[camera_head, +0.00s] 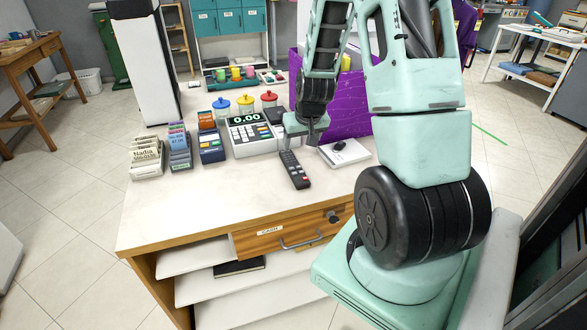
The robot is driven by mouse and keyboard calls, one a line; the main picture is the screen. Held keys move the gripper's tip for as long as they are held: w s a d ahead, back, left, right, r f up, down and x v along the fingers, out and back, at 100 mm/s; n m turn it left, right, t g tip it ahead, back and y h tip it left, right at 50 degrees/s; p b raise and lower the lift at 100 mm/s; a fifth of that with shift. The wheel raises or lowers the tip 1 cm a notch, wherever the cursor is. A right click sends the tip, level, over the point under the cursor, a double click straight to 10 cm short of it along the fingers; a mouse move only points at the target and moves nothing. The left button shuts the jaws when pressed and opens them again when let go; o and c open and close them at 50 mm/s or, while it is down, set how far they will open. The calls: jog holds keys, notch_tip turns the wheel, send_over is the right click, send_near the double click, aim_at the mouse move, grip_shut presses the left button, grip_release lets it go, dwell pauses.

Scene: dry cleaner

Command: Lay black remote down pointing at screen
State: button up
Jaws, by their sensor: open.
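The black remote (295,170) lies on the white counter top, in front of the cash register and left of a white notepad. Its long side runs from upper left to lower right in the picture. My gripper (302,138) is just above the remote's far end, pointing down, and is open. I cannot tell whether a finger touches the remote. The cash register (250,136) has a small screen (245,118) that reads 0.00 in green. My arm hides part of the counter's right side.
A white notepad (345,153) with a dark item on it lies right of the remote. Card boxes (146,158) and colour-lidded jars (245,103) stand left and behind. The front left counter (190,212) is clear, above a drawer (285,237).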

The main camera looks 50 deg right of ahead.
send_over(293, 165)
jog(key=s, duration=0.3)
jog(key=f, duration=0.4)
jog(key=a+f, duration=0.1)
jog(key=f, duration=0.1)
jog(key=shift+w, duration=0.2)
jog(key=shift+a+p+x, duration=0.1)
jog(key=shift+p+x, duration=0.3)
jog(key=shift+x, duration=0.95)
jog(key=shift+a+p+x, duration=0.15)
jog(key=shift+p+x, duration=0.2)
jog(key=shift+x, duration=0.95)
jog(key=c, duration=1.2)
jog(key=shift+c, duration=0.2)
jog(key=shift+r, duration=0.1)
